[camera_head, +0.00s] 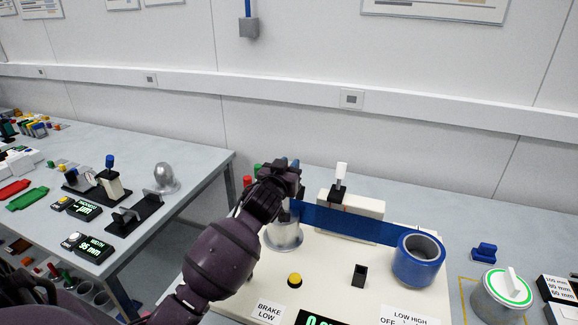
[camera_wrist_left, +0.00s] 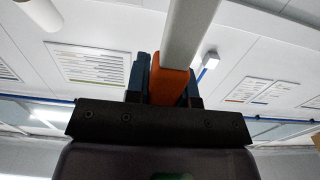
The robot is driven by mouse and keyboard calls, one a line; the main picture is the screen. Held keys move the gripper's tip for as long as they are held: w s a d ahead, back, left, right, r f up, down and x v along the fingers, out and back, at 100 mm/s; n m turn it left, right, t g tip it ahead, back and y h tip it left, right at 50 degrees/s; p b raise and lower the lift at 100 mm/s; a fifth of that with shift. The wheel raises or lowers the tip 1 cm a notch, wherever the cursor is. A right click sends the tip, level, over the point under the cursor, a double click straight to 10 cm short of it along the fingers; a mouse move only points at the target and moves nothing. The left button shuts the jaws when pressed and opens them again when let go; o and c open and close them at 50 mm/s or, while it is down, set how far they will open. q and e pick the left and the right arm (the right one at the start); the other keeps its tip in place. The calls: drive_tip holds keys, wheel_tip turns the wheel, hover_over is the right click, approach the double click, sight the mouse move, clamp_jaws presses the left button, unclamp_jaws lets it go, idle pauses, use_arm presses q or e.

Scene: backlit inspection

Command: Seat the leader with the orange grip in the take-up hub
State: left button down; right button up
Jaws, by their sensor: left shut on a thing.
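My left gripper (camera_head: 291,166) is above the pale take-up hub (camera_head: 284,238) at the left of the cream machine plate. In the left wrist view its blue fingers are shut on the orange grip (camera_wrist_left: 167,84). A pale grey bar (camera_wrist_left: 190,30) runs up from the grip in that view. In the head view a blue web (camera_head: 350,222) stretches from near the gripper to the blue supply roll (camera_head: 419,262) on the right. The gripper hides the grip in the head view, and the arm partly covers the hub. My right gripper is not in view.
A white-knobbed lever block (camera_head: 352,210) stands behind the web. A yellow button (camera_head: 295,280) and a black post (camera_head: 359,275) are on the plate in front. A grey dial (camera_head: 502,297) stands at the right. A second bench (camera_head: 130,155) with tools is at the left.

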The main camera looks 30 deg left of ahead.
use_arm(q)
drive_tip(key=shift+f, duration=0.45)
drive_tip(key=c, duration=0.9)
unclamp_jaws()
drive_tip(key=shift+s+f, duration=0.1)
drive_tip(key=v, duration=1)
drive_tip(key=shift+s+b, duration=0.3)
drive_tip(key=shift+s, duration=0.05)
